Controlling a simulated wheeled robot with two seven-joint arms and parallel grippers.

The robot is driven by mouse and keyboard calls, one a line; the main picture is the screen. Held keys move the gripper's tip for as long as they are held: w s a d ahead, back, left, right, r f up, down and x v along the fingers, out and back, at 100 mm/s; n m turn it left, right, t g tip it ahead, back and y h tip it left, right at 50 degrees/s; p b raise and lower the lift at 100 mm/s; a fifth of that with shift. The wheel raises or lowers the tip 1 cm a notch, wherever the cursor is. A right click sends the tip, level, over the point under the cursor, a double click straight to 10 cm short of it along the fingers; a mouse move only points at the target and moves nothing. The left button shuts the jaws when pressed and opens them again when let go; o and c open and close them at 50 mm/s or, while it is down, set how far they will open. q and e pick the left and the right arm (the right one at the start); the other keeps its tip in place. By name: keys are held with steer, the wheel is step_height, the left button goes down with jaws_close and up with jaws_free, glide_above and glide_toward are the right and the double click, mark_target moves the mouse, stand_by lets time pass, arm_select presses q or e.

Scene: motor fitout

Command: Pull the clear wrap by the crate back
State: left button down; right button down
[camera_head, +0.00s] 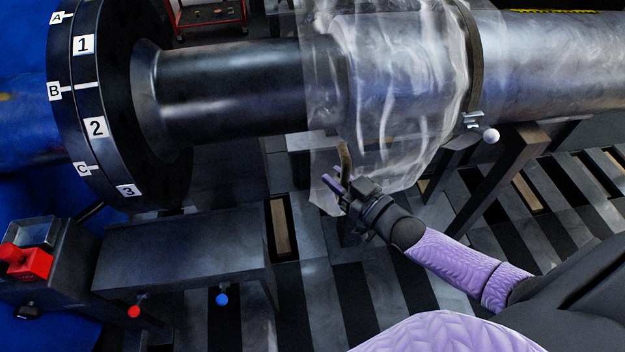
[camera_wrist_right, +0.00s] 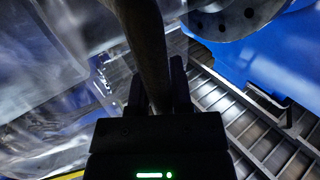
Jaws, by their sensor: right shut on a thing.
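The clear wrap (camera_head: 395,75) hangs wrinkled and see-through around the shaft, its lower folds drooping below it. It also fills the left of the right wrist view (camera_wrist_right: 40,80). A dark curved strip (camera_head: 345,158) runs down at the wrap's left part, and in the wrist view it passes as a thick dark bar (camera_wrist_right: 145,40) between my fingers. My right gripper (camera_head: 337,182) is shut on this strip, below the shaft. How the strip joins the wrap is unclear. My left gripper is out of view. I cannot make out a crate.
A black flange (camera_head: 115,110) with numbered and lettered labels stands at left on the shaft (camera_head: 230,85). A dark band (camera_head: 474,60) with a clamp circles the shaft right of the wrap. A grey bench (camera_head: 180,255), red box (camera_head: 30,262) and support leg (camera_head: 500,175) stand below.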

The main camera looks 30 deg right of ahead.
steer(key=d, duration=0.2)
steer(key=s+d, duration=0.1)
steer(key=d, duration=0.2)
steer(key=s+d+b, duration=0.1)
steer(key=d, duration=0.2)
steer(key=shift+s+f, duration=0.15)
steer(key=shift+s, duration=0.05)
steer(key=shift+s+d, duration=0.2)
steer(key=shift+d, duration=0.45)
steer(key=c, duration=0.8)
jaws_free()
steer(key=p, duration=0.2)
glide_toward(360, 160)
steer(key=v, duration=0.2)
steer(key=d+v, duration=0.1)
steer(key=v, duration=0.2)
steer(key=shift+s+d, duration=0.1)
steer(key=shift+s, duration=0.05)
